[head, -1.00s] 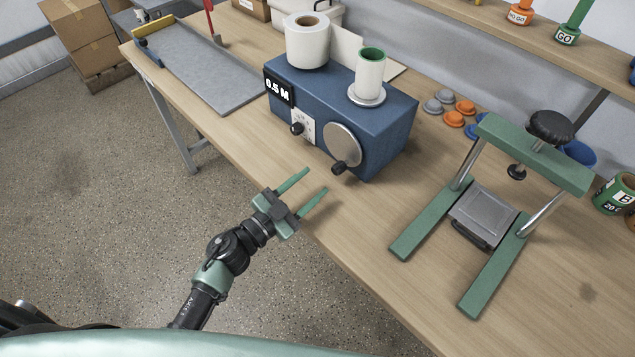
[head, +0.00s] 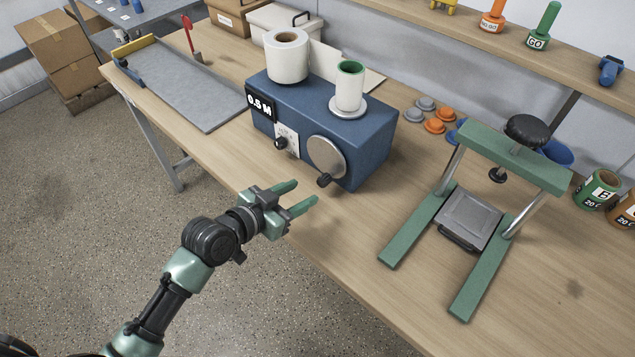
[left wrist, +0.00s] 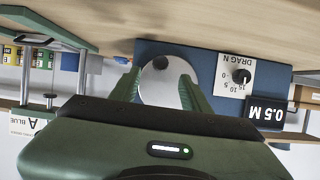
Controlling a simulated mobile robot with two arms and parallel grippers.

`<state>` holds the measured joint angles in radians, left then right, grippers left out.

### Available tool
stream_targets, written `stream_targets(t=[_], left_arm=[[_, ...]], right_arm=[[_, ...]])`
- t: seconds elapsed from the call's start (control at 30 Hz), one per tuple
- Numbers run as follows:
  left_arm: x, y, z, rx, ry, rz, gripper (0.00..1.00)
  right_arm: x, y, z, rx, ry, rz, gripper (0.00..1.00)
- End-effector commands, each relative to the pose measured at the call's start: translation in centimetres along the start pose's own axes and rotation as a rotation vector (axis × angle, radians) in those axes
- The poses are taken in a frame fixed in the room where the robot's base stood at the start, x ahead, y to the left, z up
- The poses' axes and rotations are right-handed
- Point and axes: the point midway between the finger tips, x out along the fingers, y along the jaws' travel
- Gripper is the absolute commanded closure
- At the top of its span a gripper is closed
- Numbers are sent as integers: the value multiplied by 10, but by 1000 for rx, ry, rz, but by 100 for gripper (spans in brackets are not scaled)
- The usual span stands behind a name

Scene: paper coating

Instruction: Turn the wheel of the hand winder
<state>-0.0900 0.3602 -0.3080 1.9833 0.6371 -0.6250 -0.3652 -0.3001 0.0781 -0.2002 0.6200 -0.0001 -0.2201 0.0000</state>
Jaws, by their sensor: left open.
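The hand winder (head: 365,150) is a blue box on the bench with a "0.5 M" sign. Its silver wheel (head: 327,155) is on the front face, with a dark crank knob (head: 324,180) at the wheel's lower edge. A large white roll (head: 287,55) and a smaller roll with a green core (head: 349,87) stand on top. My left gripper (head: 306,194) is open and empty, just in front of the wheel and apart from the knob in the head view. In the left wrist view, upside down, the wheel (left wrist: 167,88) and knob (left wrist: 160,62) show between the fingers.
A green press frame (head: 405,225) stands to the right on the bench. Orange and grey caps (head: 435,125) lie behind it. A grey slab (head: 190,90) lies at the left. The bench is clear between winder and press.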

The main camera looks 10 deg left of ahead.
Motion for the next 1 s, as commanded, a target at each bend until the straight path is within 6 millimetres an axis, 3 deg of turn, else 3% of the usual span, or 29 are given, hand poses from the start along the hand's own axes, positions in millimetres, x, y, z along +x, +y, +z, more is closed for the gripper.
stream_targets(t=[0.4, 0.83, 1.0], left_arm=[[61, -1, -2, -4, 2, -2, 53], [73, -1, 0, -2, 2, -3, 53], [72, -1, 0, -2, 2, -3, 100]], right_arm=[[-10, 2, 0, -1, -1, 2, 50], [-10, 3, 0, -1, -1, 3, 50], [-10, 3, 0, -1, -1, 3, 50]])
